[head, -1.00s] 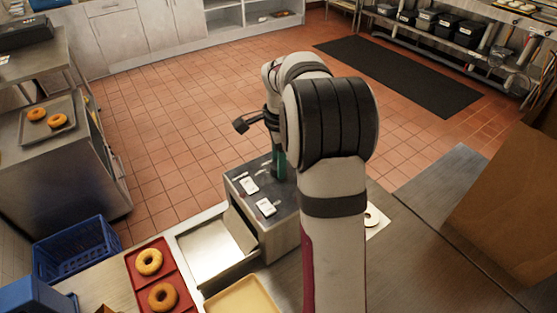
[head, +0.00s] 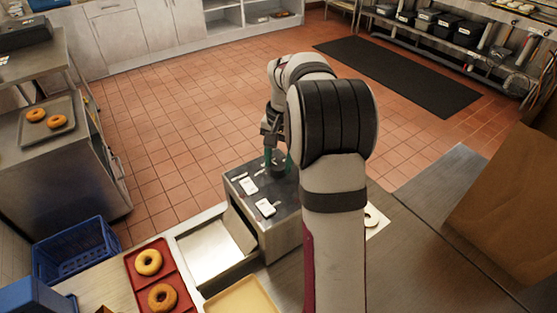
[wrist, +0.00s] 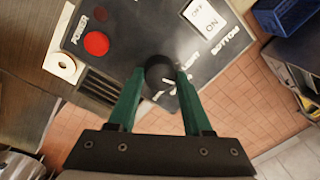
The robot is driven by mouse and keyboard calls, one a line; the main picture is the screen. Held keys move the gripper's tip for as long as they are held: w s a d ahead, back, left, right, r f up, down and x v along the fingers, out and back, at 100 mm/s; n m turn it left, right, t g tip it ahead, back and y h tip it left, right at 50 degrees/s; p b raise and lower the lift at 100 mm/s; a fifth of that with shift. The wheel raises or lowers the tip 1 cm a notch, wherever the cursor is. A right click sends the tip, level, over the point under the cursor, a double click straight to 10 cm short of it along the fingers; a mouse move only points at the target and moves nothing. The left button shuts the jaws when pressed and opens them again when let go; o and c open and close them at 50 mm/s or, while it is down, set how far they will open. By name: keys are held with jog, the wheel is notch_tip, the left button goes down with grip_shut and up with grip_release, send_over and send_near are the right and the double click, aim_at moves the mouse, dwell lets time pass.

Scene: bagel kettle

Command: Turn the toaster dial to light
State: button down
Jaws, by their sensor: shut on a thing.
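The toaster (head: 272,222) is a steel box with a dark top panel, at the centre of the head view, partly hidden by my arm. In the wrist view its panel (wrist: 135,55) shows a round black dial (wrist: 160,75) with white marks beside it. My gripper (wrist: 159,82) has green fingers, one on each side of the dial, and is shut on it. In the head view the green fingertips (head: 276,160) are at the far part of the panel. Which mark the dial points to cannot be read.
A red button (wrist: 96,43) marked POWER and a white ON switch (wrist: 205,17) are on the panel near the dial. A red tray (head: 172,270) with bagels and a steel chute (head: 212,250) lie left of the toaster.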

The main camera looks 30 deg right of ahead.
jog(key=n, duration=0.4)
jog(key=shift+n, duration=0.3)
jog(key=n, duration=0.4)
jog(key=shift+w+n, duration=0.1)
jog(key=shift+n, duration=0.2)
jog(key=shift+c, duration=1.6)
grip_release()
